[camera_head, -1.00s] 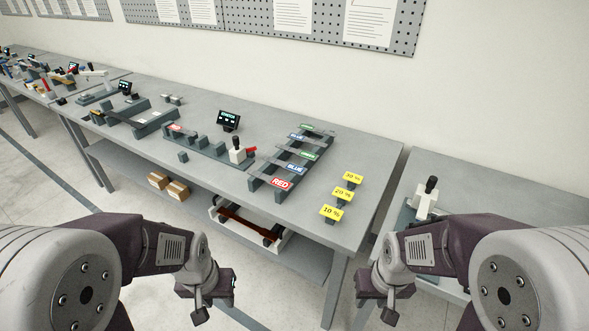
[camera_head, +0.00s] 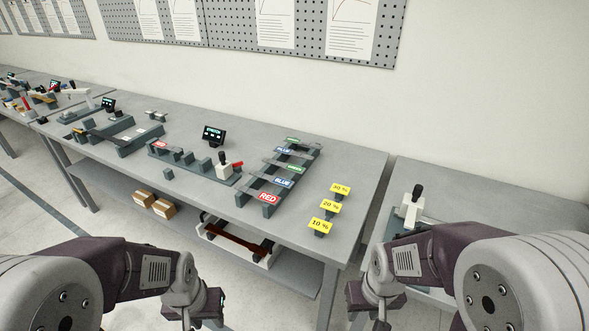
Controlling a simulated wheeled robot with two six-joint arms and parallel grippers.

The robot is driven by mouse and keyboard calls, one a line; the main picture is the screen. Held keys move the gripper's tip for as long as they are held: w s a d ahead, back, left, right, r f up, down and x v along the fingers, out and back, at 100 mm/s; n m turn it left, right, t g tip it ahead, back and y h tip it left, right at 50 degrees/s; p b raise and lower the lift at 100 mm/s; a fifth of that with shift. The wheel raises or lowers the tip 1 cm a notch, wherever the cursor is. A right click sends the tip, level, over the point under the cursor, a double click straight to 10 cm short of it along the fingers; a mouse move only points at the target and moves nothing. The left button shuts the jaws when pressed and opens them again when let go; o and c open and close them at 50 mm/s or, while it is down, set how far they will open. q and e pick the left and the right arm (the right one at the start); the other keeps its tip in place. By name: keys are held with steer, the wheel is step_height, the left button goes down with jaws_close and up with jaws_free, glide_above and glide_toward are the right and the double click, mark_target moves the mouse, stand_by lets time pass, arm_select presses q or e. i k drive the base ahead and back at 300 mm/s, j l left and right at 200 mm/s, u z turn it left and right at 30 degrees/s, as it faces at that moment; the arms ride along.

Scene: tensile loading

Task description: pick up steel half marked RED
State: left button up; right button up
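A rack (camera_head: 296,169) on the table carries several labelled pieces in red, blue and green. The red label reading RED (camera_head: 268,198) is at the rack's near end; the steel half it marks is too small to make out clearly. Another red label (camera_head: 160,145) sits on the fixture to the left. My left gripper (camera_head: 196,312) is in front of the table, low in the picture, apart from everything. My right gripper (camera_head: 375,304) is also low, in front of the table's right end, apart from the rack. I cannot tell the opening of either.
Yellow tags (camera_head: 330,206) marked 10, 20 and 30 % stand right of the rack. A fixture with a white-and-black lever (camera_head: 223,168) and a small display (camera_head: 213,134) are left of it. A second table (camera_head: 480,197) stands at right. Boxes (camera_head: 160,207) lie on the lower shelf.

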mark_target(270, 199)
steer(key=i+j+z, duration=0.4)
steer(key=j, duration=0.8)
steer(key=j+z, duration=0.35)
steer(key=j, duration=0.85)
steer(key=j+z, duration=0.4)
steer(key=j, duration=0.9)
steer(key=i+j, duration=0.1)
steer(key=i, duration=0.35)
